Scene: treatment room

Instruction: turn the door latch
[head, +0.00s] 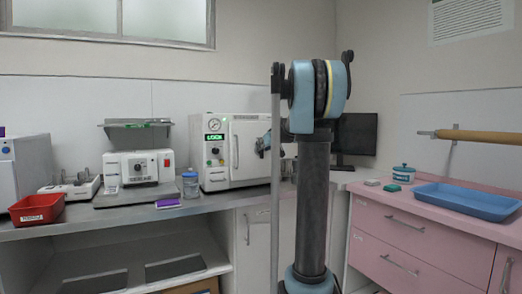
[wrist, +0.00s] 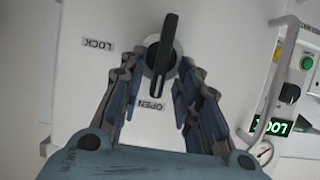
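The door latch (wrist: 161,50) is a black lever on a round grey base on a white door (wrist: 215,25). It lies nearly along the picture's vertical, tilted slightly. An upside-down LOCK label (wrist: 98,45) is left of it and an OPEN label (wrist: 150,105) below it. My gripper (wrist: 157,72) is open, its fingers on either side of the latch's lower end, with no clear contact. In the head view, the white sterilizer (head: 217,178) stands on the counter; my gripper (head: 264,144) is by its door, and my arm hides part of it. The latch cannot be made out there.
The sterilizer's green display (head: 214,137) appears to read LOCK. A bar handle (wrist: 275,85) stands out right of the latch in the wrist view. A glass jar (head: 190,184) is left of the sterilizer. A blue tray (head: 466,212) lies on the pink cabinet (head: 420,228) at right.

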